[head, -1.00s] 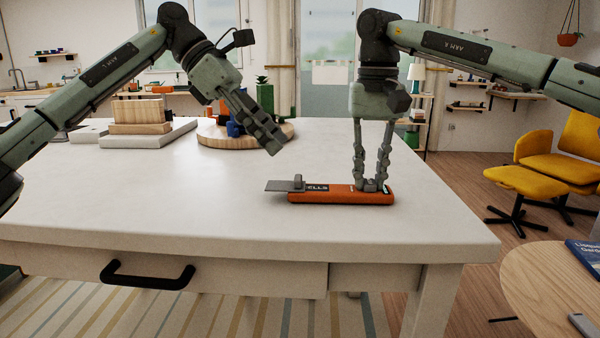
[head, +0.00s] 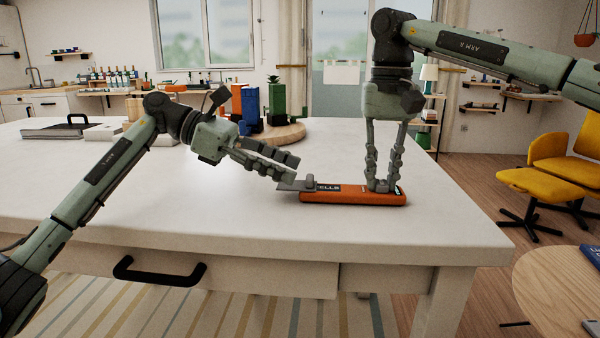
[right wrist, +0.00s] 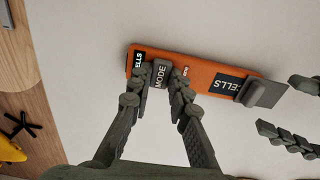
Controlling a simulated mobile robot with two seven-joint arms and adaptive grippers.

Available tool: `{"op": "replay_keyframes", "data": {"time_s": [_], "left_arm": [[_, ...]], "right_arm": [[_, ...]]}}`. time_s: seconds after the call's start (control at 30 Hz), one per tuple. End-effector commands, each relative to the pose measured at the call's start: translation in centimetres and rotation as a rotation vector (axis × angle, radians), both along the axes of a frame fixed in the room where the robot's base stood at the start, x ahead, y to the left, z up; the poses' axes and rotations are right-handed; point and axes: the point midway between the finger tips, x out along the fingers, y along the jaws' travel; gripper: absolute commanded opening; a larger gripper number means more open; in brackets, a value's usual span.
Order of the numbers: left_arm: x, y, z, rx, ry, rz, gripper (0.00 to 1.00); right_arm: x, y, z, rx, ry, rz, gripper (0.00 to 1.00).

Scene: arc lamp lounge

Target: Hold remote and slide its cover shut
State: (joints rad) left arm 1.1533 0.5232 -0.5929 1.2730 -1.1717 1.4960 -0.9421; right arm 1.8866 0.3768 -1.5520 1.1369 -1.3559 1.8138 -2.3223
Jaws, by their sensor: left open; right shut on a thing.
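An orange remote (head: 350,198) lies flat near the front right of the white table, with dark label patches reading "ELLS". Its grey cover (head: 295,186) sticks out past the remote's left end and carries a small raised tab. In the right wrist view the cover (right wrist: 265,94) is at the right end. My right gripper (head: 383,187) points down, shut on the remote at a grey raised part marked "MODE" (right wrist: 160,74). My left gripper (head: 292,170) is open beside the cover's outer end, low over the table; its fingers show at the right edge of the right wrist view.
A round wooden board (head: 290,134) with coloured blocks and a cactus-like green item stands behind. A grey tray (head: 45,131) with a black handle lies at the back left. The table's front edge, with a black drawer handle (head: 158,272), is close. Tabletop around the remote is clear.

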Motion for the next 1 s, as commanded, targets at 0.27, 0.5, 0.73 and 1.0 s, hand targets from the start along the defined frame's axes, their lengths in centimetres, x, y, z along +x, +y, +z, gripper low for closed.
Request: {"op": "replay_keyframes", "data": {"time_s": [0.27, 0.5, 0.73, 1.0], "left_arm": [[-0.1, -2.9, -1.2, 0.000, 0.000, -0.001, 0.52], [-0.1, -3.2, -1.3, 0.001, 0.000, 0.000, 0.52], [-0.1, -3.1, -1.3, 0.001, 0.000, 0.000, 0.34], [-0.1, -3.1, -1.3, 0.001, 0.000, 0.000, 0.01]], "right_arm": [[0.0, 0.0, 0.0, 0.000, 0.000, -0.001, 0.00], [0.0, 0.0, 0.0, 0.000, 0.000, -0.001, 0.00], [0.0, 0.0, 0.0, -0.001, 0.000, -0.001, 0.00], [0.0, -0.1, 0.0, -0.001, 0.000, -0.001, 0.00]]}}
